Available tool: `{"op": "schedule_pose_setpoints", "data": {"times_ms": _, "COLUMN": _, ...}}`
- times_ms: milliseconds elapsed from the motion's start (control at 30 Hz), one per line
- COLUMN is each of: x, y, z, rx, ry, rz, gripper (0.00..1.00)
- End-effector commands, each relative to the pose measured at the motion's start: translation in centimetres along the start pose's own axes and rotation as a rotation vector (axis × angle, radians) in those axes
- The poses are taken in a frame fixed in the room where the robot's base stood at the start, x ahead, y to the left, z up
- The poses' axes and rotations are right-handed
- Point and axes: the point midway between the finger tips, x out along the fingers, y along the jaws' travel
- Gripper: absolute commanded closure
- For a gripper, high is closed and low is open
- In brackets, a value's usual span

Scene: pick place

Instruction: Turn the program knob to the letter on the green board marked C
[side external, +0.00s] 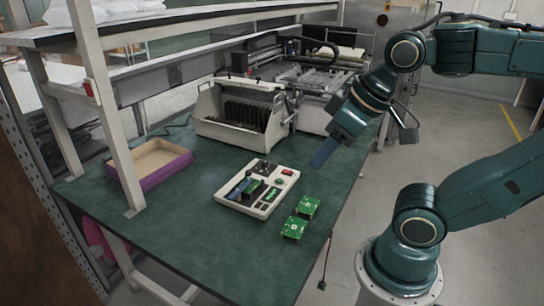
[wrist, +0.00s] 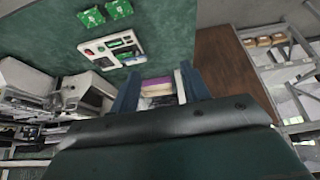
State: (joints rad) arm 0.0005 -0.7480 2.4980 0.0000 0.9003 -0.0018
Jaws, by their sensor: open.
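A white control panel (side external: 276,200) lies flat on the green table, carrying dark, blue, green and red parts. It also shows in the wrist view (wrist: 108,59). I cannot tell for certain which part is the program knob. Two green boards, one farther back (side external: 308,206) and one nearer (side external: 293,228), lie to its right. They show at the top of the wrist view (wrist: 119,9) (wrist: 92,16). Each has a pale mark, too small to read. My gripper (side external: 321,156) is open and empty, above and right of the panel, apart from it. Its blue fingers frame the wrist view (wrist: 162,90).
A purple-sided tray (side external: 167,176) sits at the table's left. A white machine with dark slots (side external: 240,112) and a larger flatbed machine (side external: 320,80) stand at the back. A shelf post (side external: 112,120) rises at left. The table's front is clear.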

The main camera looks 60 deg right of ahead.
Motion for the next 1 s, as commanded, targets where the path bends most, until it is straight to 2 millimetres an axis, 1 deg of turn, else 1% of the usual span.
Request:
{"op": "schedule_pose_setpoints", "data": {"times_ms": 167, "x": -0.1, "y": 0.2, "z": -1.0, "rx": -0.012, "ry": -0.011, "rz": 0.006, "gripper": 0.53}}
{"op": "schedule_pose_setpoints", "data": {"times_ms": 267, "x": -0.1, "y": 0.6, "z": -2.2, "rx": -0.029, "ry": -0.024, "rz": 0.012, "gripper": 0.53}}
{"op": "schedule_pose_setpoints", "data": {"times_ms": 467, "x": 0.0, "y": 1.7, "z": -5.9, "rx": -0.082, "ry": -0.064, "rz": 0.028, "gripper": 0.53}}
{"op": "schedule_pose_setpoints", "data": {"times_ms": 667, "x": 0.9, "y": 3.5, "z": -10.0, "rx": -0.146, "ry": -0.111, "rz": 0.040, "gripper": 0.53}}
{"op": "schedule_pose_setpoints", "data": {"times_ms": 867, "x": 2.4, "y": 5.7, "z": -13.8, "rx": -0.208, "ry": -0.160, "rz": 0.044, "gripper": 0.53}}
{"op": "schedule_pose_setpoints", "data": {"times_ms": 1000, "x": 3.9, "y": 7.5, "z": -16.3, "rx": -0.251, "ry": -0.193, "rz": 0.042, "gripper": 0.53}}
